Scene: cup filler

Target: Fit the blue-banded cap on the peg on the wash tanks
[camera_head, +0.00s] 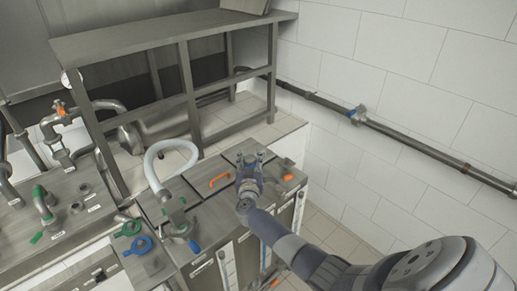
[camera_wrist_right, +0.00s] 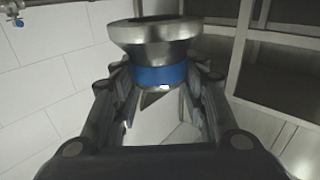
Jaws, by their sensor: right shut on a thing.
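The blue-banded cap (camera_wrist_right: 158,75) is a flared metal piece with a blue ring, and it fills the upper middle of the right wrist view. My right gripper (camera_wrist_right: 158,85) is shut on it, with a finger on either side of the band. In the head view my right gripper (camera_head: 250,158) is over the back part of the wash tanks (camera_head: 205,197), a steel block with lids. Its height above them is hard to judge. I cannot make out the cap or the peg in the head view; the gripper covers part of the tank top. My left gripper is not in view.
An orange handle (camera_head: 219,179) is just left of the gripper. A white curved hose (camera_head: 152,163), blue and green valve wheels (camera_head: 141,245) and pipes stand further left. A steel shelf frame (camera_head: 185,82) rises behind, and a wall pipe (camera_head: 400,133) runs right.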

